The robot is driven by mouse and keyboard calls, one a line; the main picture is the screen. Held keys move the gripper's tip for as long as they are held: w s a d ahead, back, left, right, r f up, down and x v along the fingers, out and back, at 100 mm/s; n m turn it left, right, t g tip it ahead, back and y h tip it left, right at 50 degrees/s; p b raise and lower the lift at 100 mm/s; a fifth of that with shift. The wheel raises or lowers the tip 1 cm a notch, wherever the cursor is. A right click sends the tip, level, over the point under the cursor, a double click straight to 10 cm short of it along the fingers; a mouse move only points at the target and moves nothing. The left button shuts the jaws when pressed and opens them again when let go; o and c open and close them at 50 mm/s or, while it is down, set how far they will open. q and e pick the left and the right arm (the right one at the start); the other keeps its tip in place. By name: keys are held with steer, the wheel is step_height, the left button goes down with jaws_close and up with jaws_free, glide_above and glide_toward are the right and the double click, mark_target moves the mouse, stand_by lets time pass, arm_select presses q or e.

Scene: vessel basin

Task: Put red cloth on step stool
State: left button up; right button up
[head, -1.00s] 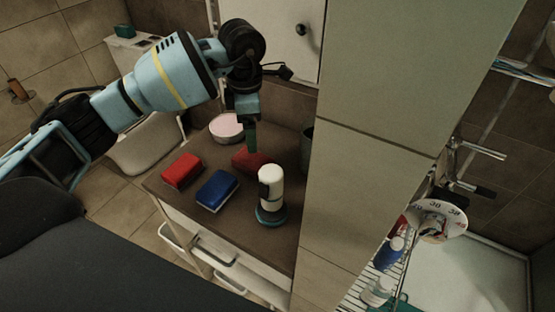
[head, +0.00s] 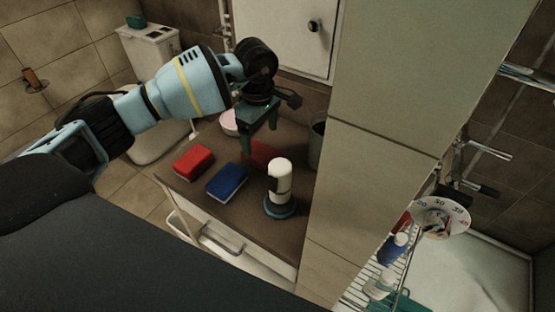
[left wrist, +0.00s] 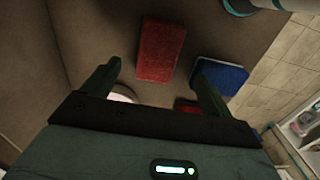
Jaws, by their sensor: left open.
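The red cloth (head: 259,151) lies on the brown counter top (head: 255,215) behind the blue sponge and beside the white bottle. In the left wrist view it shows as a dark red folded block (left wrist: 160,48). My left gripper (head: 261,136) is open and empty above the cloth, with its fingers pointing down. In the left wrist view the cloth lies beyond and roughly between the spread fingertips (left wrist: 158,71), with nothing between them. A finger hides part of the cloth in the head view. I cannot make out a step stool. My right gripper is not in view.
A pink-white round dish (head: 229,122) and a dark cup (head: 317,143) are behind. A tiled wall (head: 375,160) bounds the right.

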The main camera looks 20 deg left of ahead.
mark_target(262, 153)
arm_select(q)
steer(key=shift+f+p, duration=0.3)
steer(key=shift+f, duration=2.7)
steer(key=shift+c, duration=0.2)
steer(key=c, duration=1.1)
step_height(262, 153, up, 10)
